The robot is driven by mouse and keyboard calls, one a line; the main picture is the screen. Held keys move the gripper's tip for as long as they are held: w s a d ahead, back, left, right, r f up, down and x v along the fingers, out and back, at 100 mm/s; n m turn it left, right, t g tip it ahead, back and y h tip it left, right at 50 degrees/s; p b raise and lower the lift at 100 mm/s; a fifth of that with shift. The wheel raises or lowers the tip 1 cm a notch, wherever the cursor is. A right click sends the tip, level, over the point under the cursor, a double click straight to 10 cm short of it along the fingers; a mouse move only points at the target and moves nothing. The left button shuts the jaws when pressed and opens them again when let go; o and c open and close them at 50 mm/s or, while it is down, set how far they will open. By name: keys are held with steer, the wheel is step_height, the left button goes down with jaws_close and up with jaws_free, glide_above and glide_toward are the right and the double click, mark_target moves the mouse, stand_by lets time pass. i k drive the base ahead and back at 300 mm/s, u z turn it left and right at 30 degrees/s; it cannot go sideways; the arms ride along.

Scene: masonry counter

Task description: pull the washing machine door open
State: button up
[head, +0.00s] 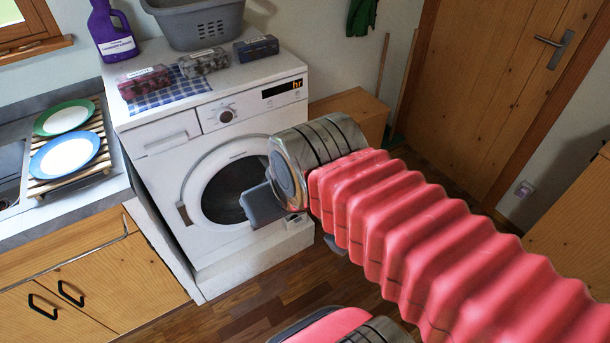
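The white washing machine (158,151) stands against the wall, left of the picture's middle. Its round door (194,188) has a pale rim and dark glass and looks shut. A grey handle (184,213) sits on the door's left edge. My gripper (250,204) is in front of the door's right part and hides some of the rim and glass. One grey finger shows in front of the glass; the rest of the gripper is behind my wrist. I cannot tell if it is open or shut, or whether it touches the door.
A purple detergent bottle (112,32), a grey basket (196,24) and several small boxes (204,62) are on top of the machine. Left is a counter with two plates (66,157) on a wooden rack. Wooden floor (262,285) is clear before the machine.

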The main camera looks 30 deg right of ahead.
mark_target(192, 210)
steer(key=u, duration=0.05)
steer(key=i, duration=1)
steer(key=z, duration=0.05)
